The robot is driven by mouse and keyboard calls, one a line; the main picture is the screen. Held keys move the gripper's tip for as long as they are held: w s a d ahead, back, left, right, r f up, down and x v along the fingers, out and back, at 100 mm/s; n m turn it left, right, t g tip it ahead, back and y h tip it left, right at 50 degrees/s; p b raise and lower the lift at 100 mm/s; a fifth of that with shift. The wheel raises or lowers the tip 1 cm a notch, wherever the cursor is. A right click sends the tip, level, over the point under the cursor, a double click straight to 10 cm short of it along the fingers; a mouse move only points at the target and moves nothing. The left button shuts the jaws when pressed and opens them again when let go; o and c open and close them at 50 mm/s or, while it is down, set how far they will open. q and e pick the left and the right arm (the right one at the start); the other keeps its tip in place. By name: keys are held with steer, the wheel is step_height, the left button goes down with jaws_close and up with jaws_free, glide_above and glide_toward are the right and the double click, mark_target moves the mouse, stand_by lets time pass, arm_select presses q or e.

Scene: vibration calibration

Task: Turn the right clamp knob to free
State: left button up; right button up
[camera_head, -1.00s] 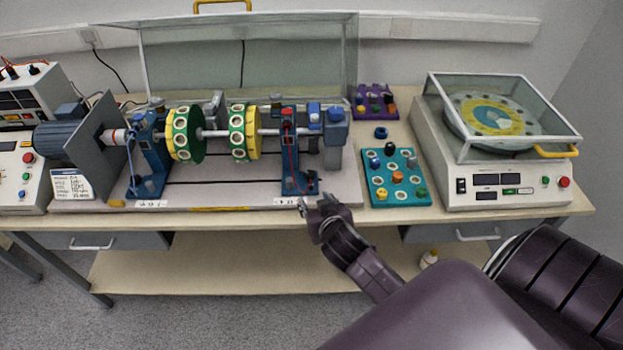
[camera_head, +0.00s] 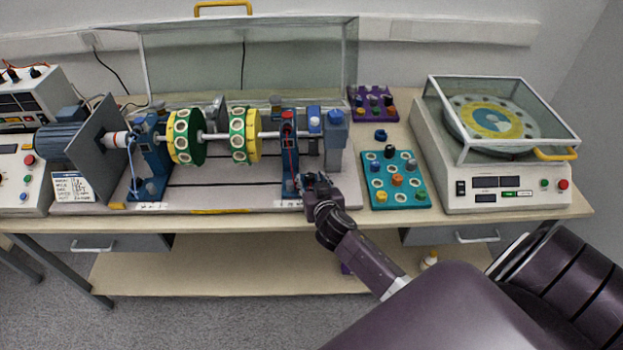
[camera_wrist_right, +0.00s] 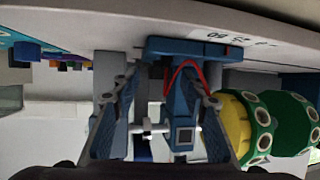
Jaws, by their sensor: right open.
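The right blue bearing stand (camera_head: 289,150) with a red part on top stands on the rig's bed, at the right end of the shaft. My right gripper (camera_head: 314,181) is open at the foot of this stand, on its front right side. In the right wrist view, which looks upside down, my right gripper's fingers (camera_wrist_right: 160,78) are spread on either side of the blue stand (camera_wrist_right: 178,100). A small white cross-shaped piece (camera_wrist_right: 152,128), possibly the clamp knob, shows between the fingers, apart from both. In the head view the gripper hides the stand's lower right part. My left gripper is out of view.
Green-yellow discs (camera_head: 185,137) sit on the shaft left of the stand. A teal tray (camera_head: 378,202) with knobs lies to the right, beside a covered turntable machine (camera_head: 480,205). A clear guard (camera_head: 260,60) stands open behind the rig.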

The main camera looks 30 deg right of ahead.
steer(key=shift+w+f, duration=0.1)
steer(key=shift+w, duration=0.05)
jaws_close()
steer(key=shift+d, duration=0.1)
